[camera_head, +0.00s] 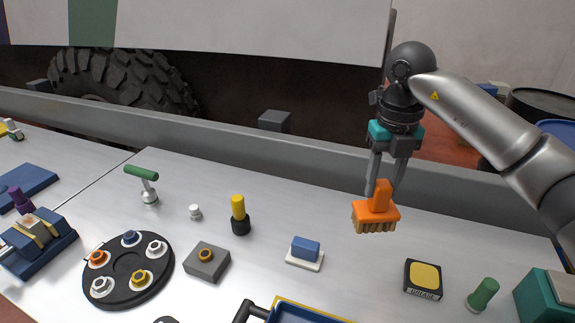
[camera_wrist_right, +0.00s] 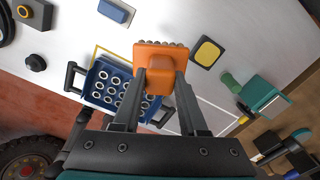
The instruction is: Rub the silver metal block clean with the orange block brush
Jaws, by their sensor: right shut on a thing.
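My right gripper (camera_head: 384,188) is shut on the handle of the orange block brush (camera_head: 376,212). It holds the brush above the right part of the table, with the tan bristles facing down. In the right wrist view the brush (camera_wrist_right: 160,58) sits between the two fingertips (camera_wrist_right: 160,92). A small pale block with a brown stain (camera_head: 32,224), seemingly the silver metal block, sits between the yellowish jaws of a blue vise (camera_head: 40,244) at the far left. It is small in view and partly hidden by the jaws. My left gripper is not in view.
Between brush and vise stand a blue-and-white block (camera_head: 305,250), a grey block with a brass ring (camera_head: 208,262), a yellow-topped peg (camera_head: 239,214), a green-handled tool (camera_head: 146,184) and a round black tray (camera_head: 129,284). A grease pad (camera_head: 423,279) and blue crate (camera_wrist_right: 100,88) are nearby.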

